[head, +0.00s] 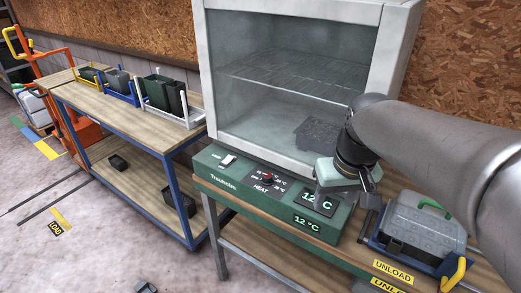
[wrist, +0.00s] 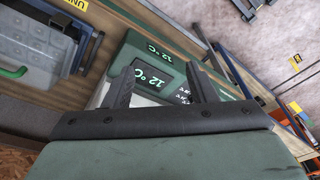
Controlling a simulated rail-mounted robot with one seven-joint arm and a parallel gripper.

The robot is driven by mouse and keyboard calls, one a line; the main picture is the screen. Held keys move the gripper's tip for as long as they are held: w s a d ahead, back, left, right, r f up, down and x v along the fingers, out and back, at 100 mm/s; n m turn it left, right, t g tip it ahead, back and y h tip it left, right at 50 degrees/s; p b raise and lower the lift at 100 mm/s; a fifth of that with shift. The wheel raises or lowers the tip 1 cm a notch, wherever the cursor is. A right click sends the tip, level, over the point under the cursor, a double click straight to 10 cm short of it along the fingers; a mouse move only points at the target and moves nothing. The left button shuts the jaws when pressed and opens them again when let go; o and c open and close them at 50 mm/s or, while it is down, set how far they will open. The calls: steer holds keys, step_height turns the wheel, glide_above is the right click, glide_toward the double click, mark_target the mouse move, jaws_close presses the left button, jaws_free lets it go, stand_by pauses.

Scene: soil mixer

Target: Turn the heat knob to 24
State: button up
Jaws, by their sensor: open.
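The red heat knob (head: 268,179) sits on the green control panel (head: 232,188) below the glass cabinet, with temperature marks around it and the word HEAT under it. The panel's display (head: 318,203) reads 12 °C, and so does a second readout (head: 307,221) on the front face. My gripper (head: 342,190) is open and empty over the display end of the panel, to the right of the knob and apart from it. In the wrist view the display (wrist: 152,77) shows between my two fingers; the knob cannot be made out there, only some dial marks by the right finger.
A white switch (head: 228,160) is at the panel's left end. A grey case with a green handle (head: 420,222) stands on the bench at right, by an UNLOAD label. A blue-framed cart (head: 135,112) with bins stands at left. The cabinet (head: 290,90) rises behind the panel.

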steer(key=w+a+n+t+y+b, duration=0.1)
steer(key=w+a+n+b, duration=0.35)
steer(key=w+b, duration=0.75)
steer(key=y+b, duration=0.1)
steer(key=b, duration=0.1)
glide_toward(267, 175)
steer(key=shift+n, duration=0.45)
steer(key=b+x, duration=0.2)
steer(key=x, duration=0.6)
steer(key=shift+f, duration=0.3)
steer(key=shift+t, duration=0.3)
steer(key=c, duration=1)
